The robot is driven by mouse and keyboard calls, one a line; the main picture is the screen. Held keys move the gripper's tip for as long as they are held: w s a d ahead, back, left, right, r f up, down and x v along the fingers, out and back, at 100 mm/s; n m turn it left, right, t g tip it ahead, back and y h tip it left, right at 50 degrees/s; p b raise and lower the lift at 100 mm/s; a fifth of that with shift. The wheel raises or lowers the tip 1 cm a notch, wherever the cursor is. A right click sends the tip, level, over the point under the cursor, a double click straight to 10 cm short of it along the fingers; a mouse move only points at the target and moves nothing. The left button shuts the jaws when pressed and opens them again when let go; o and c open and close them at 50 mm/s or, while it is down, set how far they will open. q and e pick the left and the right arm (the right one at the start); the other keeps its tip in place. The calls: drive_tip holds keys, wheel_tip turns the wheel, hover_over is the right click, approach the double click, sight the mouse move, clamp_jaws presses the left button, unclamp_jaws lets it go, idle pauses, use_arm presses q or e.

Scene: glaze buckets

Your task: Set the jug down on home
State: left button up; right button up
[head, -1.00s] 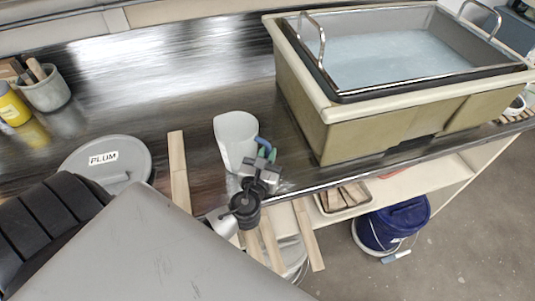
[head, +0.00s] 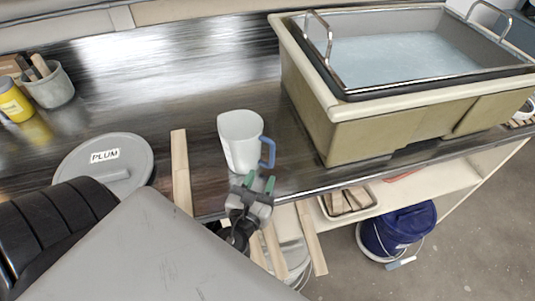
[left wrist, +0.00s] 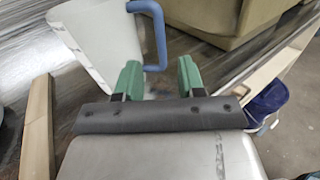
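The white jug (head: 240,138) with a blue handle (head: 268,153) stands upright on the dark bench top, left of the big tub. It also shows in the left wrist view (left wrist: 95,40), with its handle just beyond my fingertips. My left gripper (head: 259,182) is at the bench's front edge, in front of the jug. Its two green fingers are apart with nothing between them, as the left wrist view shows (left wrist: 159,78). They look clear of the handle. I cannot make out a marked home spot. My right gripper is not in view.
A tub (head: 350,140) of pale liquid with a metal-handled frame stands right of the jug. A wooden slat (head: 181,170) and a grey lid labelled PLUM (head: 128,160) are to the left. A blue bucket (head: 395,232) is below. Bench behind the jug is clear.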

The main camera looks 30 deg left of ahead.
use_arm(q)
drive_tip(key=shift+b+v, duration=0.3)
drive_tip(key=shift+v, duration=1.3)
